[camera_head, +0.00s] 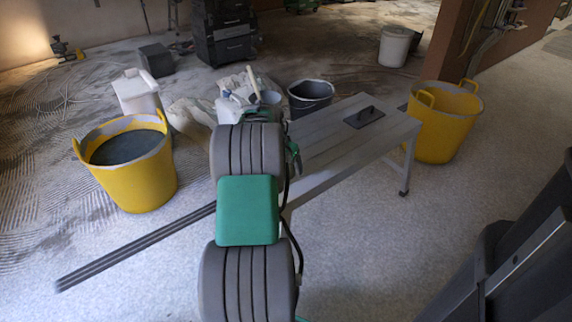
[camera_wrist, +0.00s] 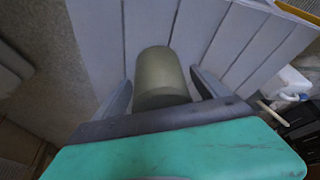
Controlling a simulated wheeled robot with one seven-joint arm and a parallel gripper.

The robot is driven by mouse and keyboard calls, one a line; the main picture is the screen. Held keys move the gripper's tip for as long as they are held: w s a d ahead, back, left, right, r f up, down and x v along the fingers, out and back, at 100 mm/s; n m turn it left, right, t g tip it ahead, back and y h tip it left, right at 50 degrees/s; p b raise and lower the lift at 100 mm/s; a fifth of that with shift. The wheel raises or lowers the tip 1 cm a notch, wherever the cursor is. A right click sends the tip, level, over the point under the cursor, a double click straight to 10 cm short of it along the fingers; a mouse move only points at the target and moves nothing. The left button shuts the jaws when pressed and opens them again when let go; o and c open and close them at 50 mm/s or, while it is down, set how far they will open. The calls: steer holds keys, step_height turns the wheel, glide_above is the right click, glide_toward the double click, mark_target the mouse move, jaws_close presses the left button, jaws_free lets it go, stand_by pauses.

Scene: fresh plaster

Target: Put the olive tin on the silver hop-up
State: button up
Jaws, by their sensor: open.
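The silver hop-up (camera_head: 330,140) is a slatted metal bench in the middle of the head view, partly hidden by my arm. Its pale slats (camera_wrist: 98,40) fill much of the wrist view. The olive tin (camera_wrist: 160,78) is a dull green cylinder that appears to stand on these slats, though its base is hidden. My gripper (camera_wrist: 162,92) is open, with one finger on each side of the tin and a narrow gap showing on both sides. In the head view my arm hides the tin and the gripper.
A black plastering float (camera_head: 364,117) lies on the hop-up's right part. A yellow tub (camera_head: 443,125) stands past its right end; another yellow tub with dark contents (camera_head: 135,185) stands at left. A black bucket (camera_head: 311,97) is behind the bench.

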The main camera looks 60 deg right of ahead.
steer(key=p+v, duration=0.3)
steer(key=v, duration=0.9)
steer(key=w+a+r+n+t+y, duration=0.1)
steer(key=w+a+n, duration=0.25)
steer(key=a, duration=0.65)
steer(key=w+a+r+n+t, duration=0.1)
steer(key=w+a+n, duration=0.3)
steer(key=a, duration=0.5)
steer(key=w+a+r+n+t+y, duration=0.15)
steer(key=w+a, duration=0.35)
steer(key=a, duration=0.5)
steer(key=s+a+f+n, duration=0.1)
steer(key=s+a+n, duration=0.1)
steer(key=a, duration=0.5)
steer(key=s+a+f+n+y, duration=0.1)
steer(key=s+a+f+n, duration=0.1)
steer(key=a, duration=0.6)
steer(key=s+a+f+n+g+y, duration=0.1)
steer(key=s+a+n, duration=0.3)
steer(key=a+n, duration=0.2)
steer(key=shift+s+a+f, duration=0.15)
steer(key=shift+s+a, duration=0.1)
steer(key=shift+a, duration=0.95)
